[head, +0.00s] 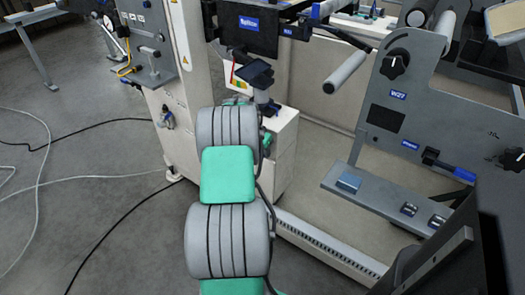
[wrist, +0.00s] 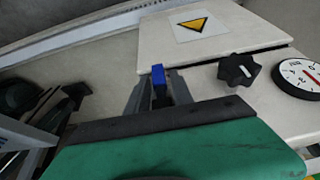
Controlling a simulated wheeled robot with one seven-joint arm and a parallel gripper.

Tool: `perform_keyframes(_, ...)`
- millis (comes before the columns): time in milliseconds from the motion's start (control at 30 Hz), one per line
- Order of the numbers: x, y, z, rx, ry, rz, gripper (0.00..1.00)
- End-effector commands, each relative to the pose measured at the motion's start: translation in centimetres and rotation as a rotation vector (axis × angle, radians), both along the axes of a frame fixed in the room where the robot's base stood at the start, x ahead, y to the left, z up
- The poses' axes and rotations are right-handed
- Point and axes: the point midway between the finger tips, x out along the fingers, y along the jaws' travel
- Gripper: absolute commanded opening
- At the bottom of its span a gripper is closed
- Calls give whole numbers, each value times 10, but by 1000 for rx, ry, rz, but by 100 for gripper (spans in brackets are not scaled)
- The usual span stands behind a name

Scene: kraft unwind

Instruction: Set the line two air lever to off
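In the wrist view a lever with a blue handle (wrist: 158,76) stands in front of a pale cabinet. My gripper (wrist: 158,92) reaches toward it with its two grey fingers apart, one on each side of the lever. I cannot tell whether either finger touches it. The lever's base and any label or on/off marks are hidden behind my gripper's green and dark body. In the head view my own arm covers this area, and I cannot make out the fingers or this lever there.
A black knob (wrist: 240,70) and a round gauge (wrist: 299,77) sit right of the lever, below a yellow warning triangle (wrist: 195,24). In the head view, a panel marked W27 (head: 440,115) on the right carries another blue-ended lever (head: 462,173). Cables cross the open floor at left.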

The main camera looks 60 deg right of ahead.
Motion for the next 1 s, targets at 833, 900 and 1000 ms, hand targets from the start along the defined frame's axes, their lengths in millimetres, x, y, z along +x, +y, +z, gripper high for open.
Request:
perform_keyframes(833, 0, 0, 0, 1, 0, 0, 0)
perform_keyframes(900, 0, 0, 0, 1, 0, 0, 0)
perform_keyframes(1000, 0, 0, 0, 1, 0, 0, 0)
